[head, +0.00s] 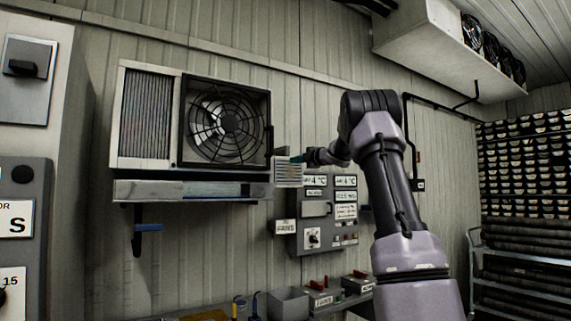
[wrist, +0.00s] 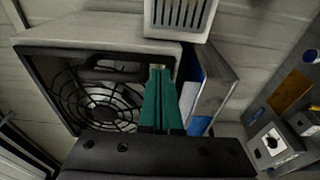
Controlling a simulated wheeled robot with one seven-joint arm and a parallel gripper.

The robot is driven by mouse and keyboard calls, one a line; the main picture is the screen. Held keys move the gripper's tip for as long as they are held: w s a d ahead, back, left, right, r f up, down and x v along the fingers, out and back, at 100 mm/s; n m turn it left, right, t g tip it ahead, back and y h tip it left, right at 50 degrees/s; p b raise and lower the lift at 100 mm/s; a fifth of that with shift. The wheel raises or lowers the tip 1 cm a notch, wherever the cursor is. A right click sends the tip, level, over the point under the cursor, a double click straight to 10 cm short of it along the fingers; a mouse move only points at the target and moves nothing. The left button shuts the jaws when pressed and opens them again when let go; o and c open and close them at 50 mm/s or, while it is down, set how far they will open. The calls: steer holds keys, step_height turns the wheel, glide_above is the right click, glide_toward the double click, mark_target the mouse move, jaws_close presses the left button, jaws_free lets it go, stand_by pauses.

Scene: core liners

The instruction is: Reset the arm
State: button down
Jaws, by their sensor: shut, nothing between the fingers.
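My arm rises at the right of centre in the head view and bends left toward the wall unit. My gripper (wrist: 158,98) shows in the wrist view with its green fingers together and nothing between them. In the head view its tip (head: 297,158) is by the right side of the fan unit (head: 222,165). The fan unit has a round black guard (wrist: 95,100) in a dark square frame. I cannot tell whether the fingers touch the unit.
A tray-like ledge (head: 190,188) sits under the fan unit. A grey control box (head: 326,235) hangs below and right of my gripper. A bench with small boxes (head: 288,302) stands below. A rack of core liners (head: 525,175) is at the right; a ceiling cooler (head: 430,50) hangs above.

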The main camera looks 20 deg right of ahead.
steer(key=s+d+r+m+t+h, duration=0.1)
steer(key=s+r+m+t+h, duration=0.1)
steer(key=s+r+m+h, duration=0.6)
steer(key=s+f+m+g+h, duration=0.1)
steer(key=s+f+m, duration=0.2)
steer(key=s+m, duration=0.15)
steer(key=s+f+m+g, duration=0.1)
steer(key=s+f+m, duration=0.1)
steer(key=s+m, duration=0.25)
steer(key=s+a+f+m+g+y, duration=0.1)
steer(key=s+a+f+m+g, duration=0.2)
steer(key=s+a+f, duration=0.2)
steer(key=s+a+f+m+g+y, duration=0.1)
steer(key=s+a+f+m+g, duration=0.2)
steer(key=s+f, duration=0.9)
steer(key=s+a+f+m+g+y, duration=0.2)
steer(key=s+a+f, duration=0.5)
steer(key=s, duration=1)
steer(key=shift+s+f+m+g, duration=0.3)
steer(key=shift+f+m+g, duration=0.4)
steer(key=shift+m+g, duration=0.15)
